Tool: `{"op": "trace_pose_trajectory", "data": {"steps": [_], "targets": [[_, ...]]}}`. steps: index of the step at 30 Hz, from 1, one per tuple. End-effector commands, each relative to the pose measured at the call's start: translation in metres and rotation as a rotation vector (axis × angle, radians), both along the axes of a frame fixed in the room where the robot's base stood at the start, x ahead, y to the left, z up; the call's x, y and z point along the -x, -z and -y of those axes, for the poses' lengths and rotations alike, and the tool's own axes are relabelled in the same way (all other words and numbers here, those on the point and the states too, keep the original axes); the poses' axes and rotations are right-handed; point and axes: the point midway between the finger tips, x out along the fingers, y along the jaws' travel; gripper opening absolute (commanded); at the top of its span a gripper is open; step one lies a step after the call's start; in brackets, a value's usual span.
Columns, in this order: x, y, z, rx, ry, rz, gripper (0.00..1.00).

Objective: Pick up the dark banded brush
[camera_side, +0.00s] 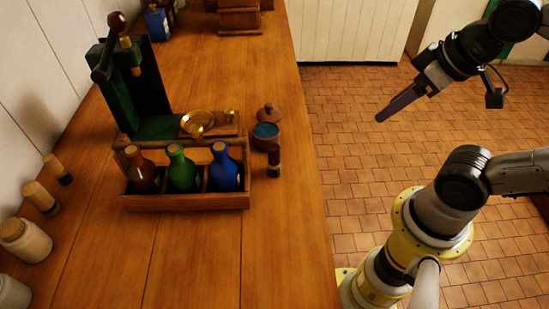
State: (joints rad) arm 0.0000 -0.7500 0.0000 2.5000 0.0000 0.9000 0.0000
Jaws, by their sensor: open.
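A small dark upright piece with a lighter band (274,160), which looks like the dark banded brush, stands on the wooden counter just right of the bottle rack. Its bristles are too small to make out. My gripper (383,117) is at the upper right, over the tiled floor and beyond the counter's right edge. It is open and empty, pointing down and left, well apart from the brush.
The wooden rack (190,201) holds brown, green and blue bottles close left of the brush. A green stand (150,95) rises behind the rack. Jars (25,241) line the left wall. The counter's front is clear.

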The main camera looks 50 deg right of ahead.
Motion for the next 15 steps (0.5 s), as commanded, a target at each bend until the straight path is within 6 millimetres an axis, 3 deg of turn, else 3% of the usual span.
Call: {"op": "trace_pose_trajectory", "data": {"steps": [10,15], "targets": [[0.0,0.0,0.0,0.002,-0.004,0.0,0.74],[0.0018,-0.0015,0.0,0.056,-0.106,-0.01,0.74]]}}
